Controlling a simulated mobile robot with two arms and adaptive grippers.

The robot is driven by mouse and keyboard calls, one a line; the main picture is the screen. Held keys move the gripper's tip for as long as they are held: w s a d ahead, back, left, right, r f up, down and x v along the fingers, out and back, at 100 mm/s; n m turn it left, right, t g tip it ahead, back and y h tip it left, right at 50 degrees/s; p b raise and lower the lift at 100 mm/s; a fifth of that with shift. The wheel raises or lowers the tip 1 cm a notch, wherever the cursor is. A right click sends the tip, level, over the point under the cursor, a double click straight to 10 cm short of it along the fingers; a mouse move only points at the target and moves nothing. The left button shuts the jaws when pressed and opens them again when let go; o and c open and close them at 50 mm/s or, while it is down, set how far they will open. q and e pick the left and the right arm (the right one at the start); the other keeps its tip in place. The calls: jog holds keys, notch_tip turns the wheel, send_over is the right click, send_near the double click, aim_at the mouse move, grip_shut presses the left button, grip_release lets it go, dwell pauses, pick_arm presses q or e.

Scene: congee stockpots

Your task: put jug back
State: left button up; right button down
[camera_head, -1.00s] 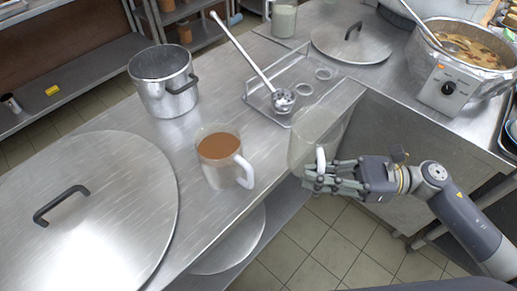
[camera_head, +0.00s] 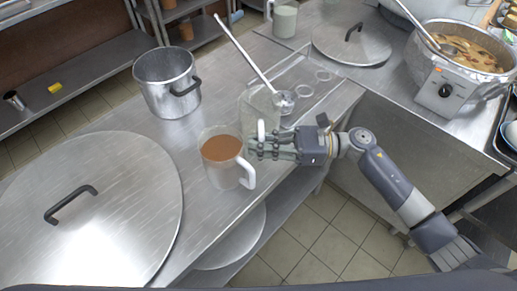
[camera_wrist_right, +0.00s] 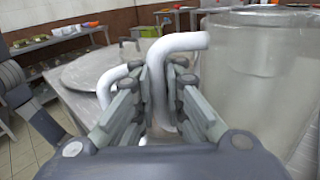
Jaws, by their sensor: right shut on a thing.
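My right gripper (camera_head: 262,145) is shut on the white handle of a clear, empty-looking jug (camera_head: 252,108). The jug is upright over the steel counter, beside the jug of brown liquid. In the right wrist view the clear jug (camera_wrist_right: 262,75) fills the right side, with its white handle (camera_wrist_right: 172,48) between the fingers. I cannot tell whether its base touches the counter. The jug of brown liquid (camera_head: 221,150) stands at the counter's middle, its handle toward the right. Another jug with pale contents (camera_head: 284,20) stands at the back. My left gripper is not in view.
A steel pot (camera_head: 167,85) stands behind the brown jug. A large lid (camera_head: 120,190) covers the left front. A ladle (camera_head: 245,50) rests on a rack (camera_head: 308,88) behind the held jug. A pot of congee (camera_head: 468,50) and another lid (camera_head: 350,48) are at the right back.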

jog(key=shift+w+f+p, duration=0.1)
jog(key=shift+f+p, duration=0.35)
jog(key=shift+f, duration=1.25)
jog(key=shift+f+b, duration=0.2)
jog(key=shift+b, duration=0.1)
jog(key=c, duration=1.7)
grip_release()
jog(key=shift+o, duration=0.2)
jog(key=shift+r, duration=0.15)
